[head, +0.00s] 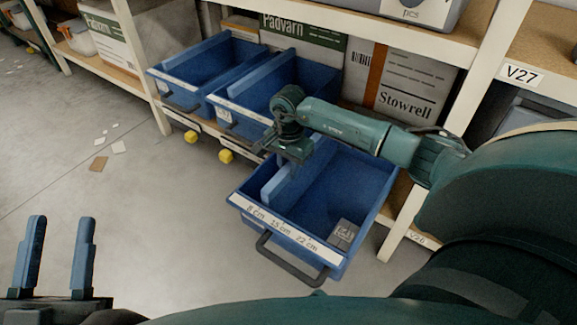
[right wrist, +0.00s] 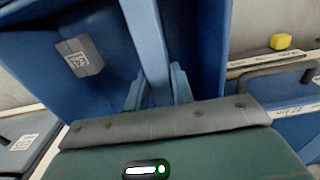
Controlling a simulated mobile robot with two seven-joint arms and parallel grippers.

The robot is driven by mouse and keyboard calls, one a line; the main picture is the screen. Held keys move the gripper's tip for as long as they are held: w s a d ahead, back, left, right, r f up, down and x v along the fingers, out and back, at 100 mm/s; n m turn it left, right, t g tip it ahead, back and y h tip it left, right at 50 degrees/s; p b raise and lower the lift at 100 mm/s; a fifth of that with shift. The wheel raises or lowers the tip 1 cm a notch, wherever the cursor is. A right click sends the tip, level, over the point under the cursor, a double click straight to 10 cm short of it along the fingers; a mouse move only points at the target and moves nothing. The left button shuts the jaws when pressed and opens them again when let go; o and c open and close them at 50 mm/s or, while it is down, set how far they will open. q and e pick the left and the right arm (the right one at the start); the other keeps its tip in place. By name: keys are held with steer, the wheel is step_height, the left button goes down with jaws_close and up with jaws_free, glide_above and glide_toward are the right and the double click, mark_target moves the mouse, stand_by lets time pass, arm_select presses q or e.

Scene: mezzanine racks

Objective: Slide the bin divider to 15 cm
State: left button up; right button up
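The blue bin (head: 345,180) is pulled out from the rack. Its front strip (head: 275,228) reads 8 cm, 15 cm and 22 cm. The lighter blue divider (head: 272,186) stands upright in the bin toward its left side, its front end near the 8 cm mark. My right gripper (head: 292,160) reaches down over the divider's upper edge. In the right wrist view the divider (right wrist: 148,40) passes between the two fingers (right wrist: 158,90), which appear to close on both its sides. My left gripper (head: 58,252) is open and empty at the lower left, away from the bin.
A small grey box (head: 343,234) lies in the wider right compartment; it also shows in the right wrist view (right wrist: 80,56). Two other blue bins (head: 205,65) stand on the shelf behind. A white rack post (head: 405,215) is close on the right. The floor at left is mostly clear.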

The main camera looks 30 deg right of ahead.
jaws_close()
arm_select(q)
steer(key=shift+r, duration=0.1)
arm_select(e)
steer(key=shift+s, duration=0.1)
